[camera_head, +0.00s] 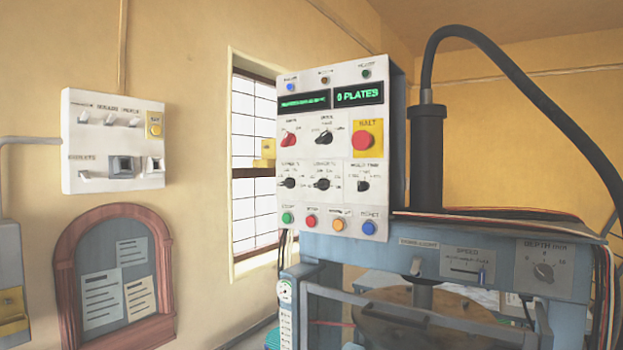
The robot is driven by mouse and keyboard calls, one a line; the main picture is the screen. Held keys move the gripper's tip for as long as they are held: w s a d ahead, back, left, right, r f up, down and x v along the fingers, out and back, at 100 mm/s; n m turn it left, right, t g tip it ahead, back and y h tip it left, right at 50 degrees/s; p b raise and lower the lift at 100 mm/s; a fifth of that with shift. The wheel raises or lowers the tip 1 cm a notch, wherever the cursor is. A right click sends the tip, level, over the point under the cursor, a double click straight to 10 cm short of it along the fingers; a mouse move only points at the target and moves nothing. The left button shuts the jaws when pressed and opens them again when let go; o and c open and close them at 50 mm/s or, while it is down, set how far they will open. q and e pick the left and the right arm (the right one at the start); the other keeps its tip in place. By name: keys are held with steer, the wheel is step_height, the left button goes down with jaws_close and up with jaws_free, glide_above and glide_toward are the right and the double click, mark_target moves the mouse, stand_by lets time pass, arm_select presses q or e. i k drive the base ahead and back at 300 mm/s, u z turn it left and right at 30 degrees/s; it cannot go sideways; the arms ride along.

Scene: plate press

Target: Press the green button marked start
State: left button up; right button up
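The green button (287,218) sits at the lower left of the white control panel (345,110), first in the bottom row. Its label above is too small to read surely. A red button (310,221), an orange button (338,225) and a blue button (368,228) follow to its right. Neither of my grippers shows in the head view. Nothing covers the green button.
A large red HALT button (363,141) on a yellow plate and several knobs sit higher on the panel. The press frame (450,262) with its black cylinder (426,155) stands to the right. A switch box (113,142) and a notice board (66,270) hang on the left wall.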

mark_target(287, 218)
steer(key=u, duration=0.45)
steer(key=i, duration=0.9)
steer(key=u, duration=0.3)
